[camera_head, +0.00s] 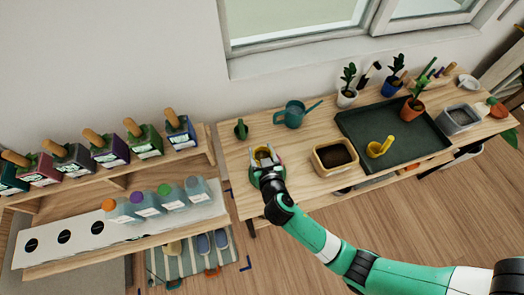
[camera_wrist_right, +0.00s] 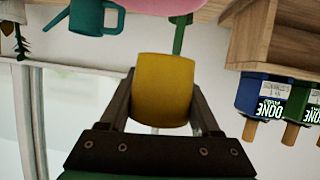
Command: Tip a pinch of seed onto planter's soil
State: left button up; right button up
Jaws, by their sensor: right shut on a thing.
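The planter (camera_head: 322,171) is a pale tan box of dark soil (camera_head: 338,155) standing at the middle of the wooden table. My right gripper (camera_head: 265,160) is left of the planter, apart from it, near the table's front edge. It is shut on a yellow piece (camera_head: 263,153), which shows between the two fingers in the right wrist view (camera_wrist_right: 162,90). I cannot tell whether seed is in it. Something green (camera_head: 254,174) shows partly behind the gripper. My left gripper is in neither view.
A teal watering can (camera_head: 293,114) and a small green item (camera_head: 241,129) stand behind the gripper. A dark tray (camera_head: 360,125) to the right holds a yellow scoop-like item (camera_head: 379,148) and potted plants. A shelf with bottles (camera_head: 170,197) stands left.

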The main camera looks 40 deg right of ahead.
aim_at(258, 158)
notch_tip(258, 158, down, 5)
jog(key=b, duration=0.3)
jog(key=shift+r, duration=0.2)
jog(key=m+y+p, duration=0.1)
jog(key=y+p, duration=0.1)
jog(key=p, duration=0.1)
jog(key=m+y+p, duration=0.2)
jog(key=a+m+g+y+p, duration=0.1)
jog(key=m+y+p, duration=0.1)
jog(key=y+p, duration=0.1)
jog(key=shift+a+r+p, duration=0.1)
jog(key=shift+r+p, duration=0.2)
jog(key=shift+r, duration=0.1)
jog(key=shift+a+r+m+y, duration=0.1)
jog(key=shift+r+m+y, duration=0.1)
jog(key=shift+m+y, duration=0.45)
dwell(2.6)
dwell(0.8)
